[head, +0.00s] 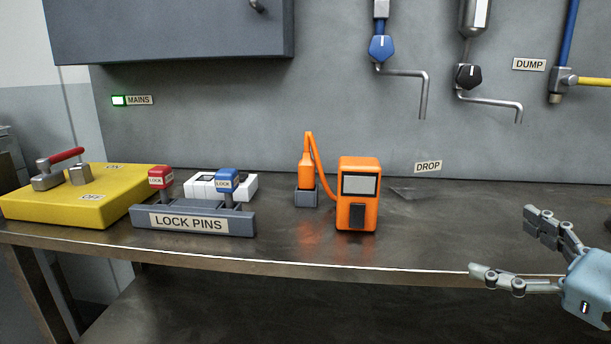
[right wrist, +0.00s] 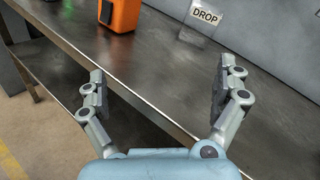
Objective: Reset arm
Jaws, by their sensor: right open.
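My right gripper (head: 507,246) is at the right of the head view, over the front right part of the bench. Its two fingers are spread wide with nothing between them. In the right wrist view the same gripper (right wrist: 162,88) is open and empty above the bench's front edge. An orange handheld device (head: 359,215) with a grey screen stands on the bench to the left of the gripper, well apart from it. Part of the orange device (right wrist: 119,14) shows at the top of the right wrist view. My left gripper does not show.
The bench (head: 440,213) has free room right of the device. The LOCK PINS rack (head: 240,223) holds a red and a blue pin. A yellow switch box (head: 122,187) with a red-handled lever stands left. Bent pipes (head: 424,95) with valves hang on the back wall.

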